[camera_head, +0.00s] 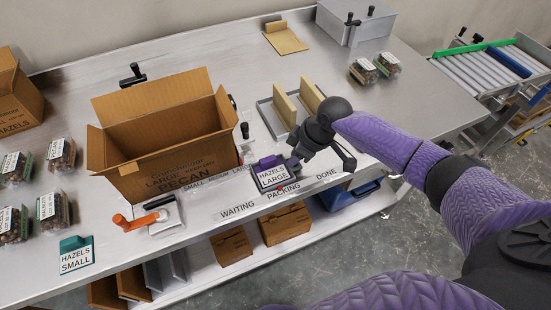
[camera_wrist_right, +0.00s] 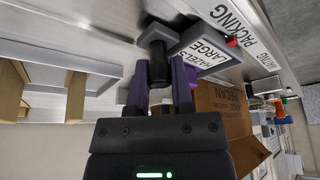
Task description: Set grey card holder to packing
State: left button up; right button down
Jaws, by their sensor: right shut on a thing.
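The grey card holder (camera_head: 259,182) carries a white card reading HAZELS LARGE. It is at the bench's front edge, just behind the printed word PACKING (camera_head: 284,189), with WAITING to its left and DONE to its right. My right gripper (camera_head: 283,162) is shut on the holder from behind. My left gripper is not in view.
An open carton (camera_head: 165,150) marked PECAN stands left of the holder. A grey tray (camera_head: 268,118) with upright tan pieces lies behind it. A teal card holder (camera_head: 75,241), orange-handled tool (camera_head: 138,222) and several filled clamshells are further left. Two clamshells (camera_head: 375,69) sit at back right.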

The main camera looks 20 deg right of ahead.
jog(key=shift+d, duration=0.35)
jog(key=shift+c, duration=2.4)
grip_release()
jog(key=p+v, duration=0.3)
jog(key=v, duration=0.6)
jog(key=shift+s+r, duration=0.15)
jog(key=shift+r, duration=0.25)
jog(key=shift+d, duration=0.1)
